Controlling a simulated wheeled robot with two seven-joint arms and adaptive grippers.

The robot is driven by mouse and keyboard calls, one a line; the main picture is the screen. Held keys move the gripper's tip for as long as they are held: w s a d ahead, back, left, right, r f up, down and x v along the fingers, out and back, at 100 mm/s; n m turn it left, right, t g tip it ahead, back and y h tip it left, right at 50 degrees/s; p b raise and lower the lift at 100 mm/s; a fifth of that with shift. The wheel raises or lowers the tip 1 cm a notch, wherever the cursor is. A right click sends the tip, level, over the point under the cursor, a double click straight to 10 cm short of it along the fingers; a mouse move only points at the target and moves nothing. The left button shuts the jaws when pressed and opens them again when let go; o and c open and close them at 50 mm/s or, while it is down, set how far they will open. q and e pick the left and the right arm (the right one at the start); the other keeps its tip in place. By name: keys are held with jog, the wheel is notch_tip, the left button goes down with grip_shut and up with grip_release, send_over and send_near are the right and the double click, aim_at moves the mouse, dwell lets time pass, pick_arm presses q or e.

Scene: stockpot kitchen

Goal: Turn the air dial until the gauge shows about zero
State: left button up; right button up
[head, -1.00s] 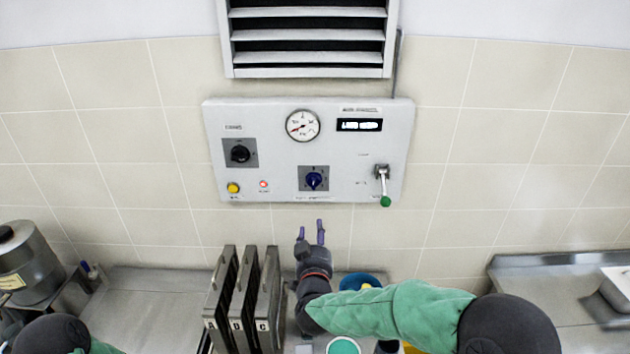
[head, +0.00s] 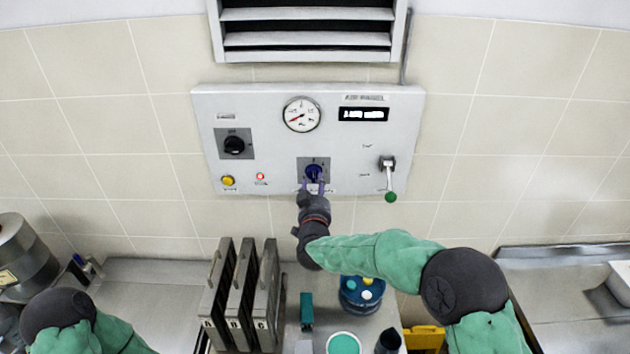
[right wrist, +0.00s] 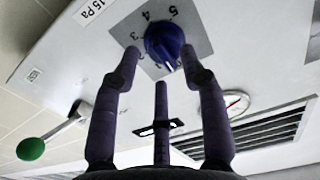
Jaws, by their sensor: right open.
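The air dial is a blue knob (head: 314,172) on a grey plate, low in the middle of the white wall panel. It also shows in the right wrist view (right wrist: 164,42), with numbers around it. My right gripper (head: 313,187) is at the dial from below. In the right wrist view its fingers (right wrist: 160,62) are open on either side of the knob; I cannot tell whether they touch it. The round gauge (head: 301,115) is above the dial, its red needle pointing to the lower left. My left arm shows at the bottom left; its gripper is out of view.
The panel (head: 270,105) also bears a black knob (head: 234,145), a yellow button (head: 228,180), a red light (head: 260,176), a display (head: 363,114) and a green-tipped lever (head: 390,196). Upright lettered plates (head: 240,295) and a blue tub (head: 361,293) stand below.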

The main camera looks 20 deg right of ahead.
jog(key=shift+x, duration=1.05)
jog(key=shift+s, duration=0.1)
grip_shut()
jog(key=shift+m+b, duration=0.3)
jog(key=shift+b, duration=0.1)
jog(key=m+b, duration=0.4)
jog(key=b, duration=0.1)
jog(key=m+b, duration=0.5)
jog(key=b, duration=0.1)
jog(key=m+b, duration=0.4)
jog(key=b, duration=0.1)
jog(key=shift+a+f, duration=0.3)
jog(key=shift+f, duration=0.05)
jog(key=shift+a+r+m+b, duration=0.1)
jog(key=shift+r+m+b, duration=0.1)
jog(key=shift+m+b, duration=1.75)
jog(key=shift+m, duration=0.25)
